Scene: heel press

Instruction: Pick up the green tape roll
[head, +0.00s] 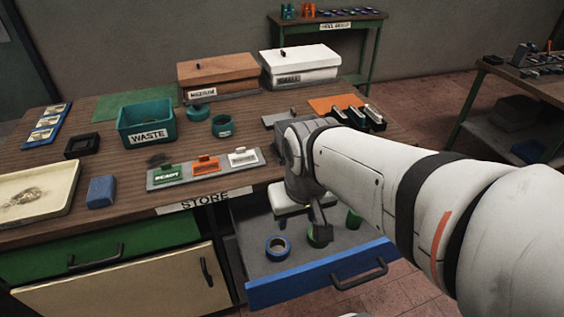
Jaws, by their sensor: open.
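The open drawer (320,286) with a blue front holds several small items. A green round item (316,241), which looks like the green tape roll, lies in it, partly hidden behind my gripper. Another green item (353,220) stands to its right, partly covered by my arm. A blue tape roll (277,248) lies flat to the left. My gripper (319,222) points down over the drawer, just above or at the green round item; I cannot tell whether they touch. It is open, and one finger shows clearly.
The workbench (60,150) above the drawer carries a teal WASTE bin (148,123), two teal rolls (223,126), a labelled tag rack (206,169) and two lidded boxes (300,64). The drawer's handle (360,275) sticks out in front.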

